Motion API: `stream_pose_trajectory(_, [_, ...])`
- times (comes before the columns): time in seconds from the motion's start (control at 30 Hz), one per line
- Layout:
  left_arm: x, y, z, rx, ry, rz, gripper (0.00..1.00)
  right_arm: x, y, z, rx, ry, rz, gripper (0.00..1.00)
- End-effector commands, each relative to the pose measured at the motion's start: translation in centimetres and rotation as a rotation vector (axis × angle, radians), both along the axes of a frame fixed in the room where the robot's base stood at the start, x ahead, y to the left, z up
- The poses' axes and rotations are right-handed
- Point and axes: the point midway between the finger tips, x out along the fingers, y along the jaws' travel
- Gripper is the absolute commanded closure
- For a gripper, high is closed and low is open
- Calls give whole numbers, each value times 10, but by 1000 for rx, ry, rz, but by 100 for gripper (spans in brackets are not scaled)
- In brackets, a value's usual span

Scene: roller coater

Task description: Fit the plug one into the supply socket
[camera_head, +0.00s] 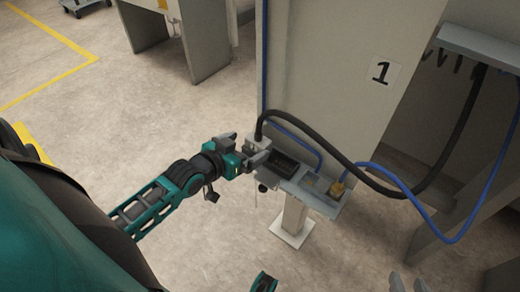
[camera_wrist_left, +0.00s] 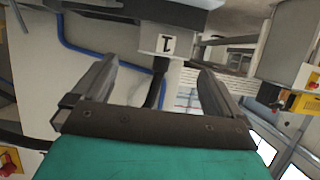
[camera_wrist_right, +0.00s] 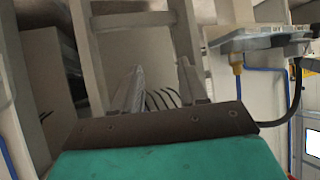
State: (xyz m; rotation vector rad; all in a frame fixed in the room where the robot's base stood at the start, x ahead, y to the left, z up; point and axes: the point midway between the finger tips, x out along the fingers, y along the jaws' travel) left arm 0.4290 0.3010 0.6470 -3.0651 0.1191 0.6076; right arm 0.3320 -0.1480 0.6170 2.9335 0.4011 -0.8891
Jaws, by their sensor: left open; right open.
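A pale grey plug (camera_head: 257,143) with a thick black cable rising from its top is at the left end of a grey shelf on the cabinet. In the left wrist view, a pale block marked 1 (camera_wrist_left: 163,42) with a black cable lies ahead, between the finger lines. My left gripper (camera_head: 244,148) is open, its fingers beside the plug; contact cannot be told. A dark rectangular recess (camera_head: 281,163), apparently the socket, is just right of the plug. My right gripper (camera_head: 409,285) is open and empty at the bottom edge, far from the shelf.
A yellow connector (camera_head: 337,188) with a blue hose sits at the shelf's right end. The black cable (camera_head: 350,172) and blue hose hang in loops to the right. The cabinet panel (camera_head: 330,60) stands behind the shelf.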

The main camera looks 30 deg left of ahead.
Motion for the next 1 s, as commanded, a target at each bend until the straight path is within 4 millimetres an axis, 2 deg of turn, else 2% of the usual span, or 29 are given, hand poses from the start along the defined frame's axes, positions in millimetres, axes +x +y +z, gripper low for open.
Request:
stream_pose_trajectory(0.1, [12,-1,-7,0,0,-1,0,0,1,-6,4,6,-1,57])
stream_pose_trajectory(0.27, [19,-1,-11,1,1,-1,0,0,3,-7,10,6,-3,57])
stream_pose_trajectory(0.47, [44,1,-28,1,-1,0,0,1,6,-19,19,10,1,57])
stream_pose_trajectory(0.6, [58,0,-32,0,0,-1,0,0,9,-20,22,19,5,57])
stream_pose_trajectory(0.9, [62,-1,-32,1,2,-1,0,3,11,-13,26,6,9,57])
stream_pose_trajectory(1.0, [62,-1,-32,1,2,-1,9,3,11,-13,26,6,9,57])
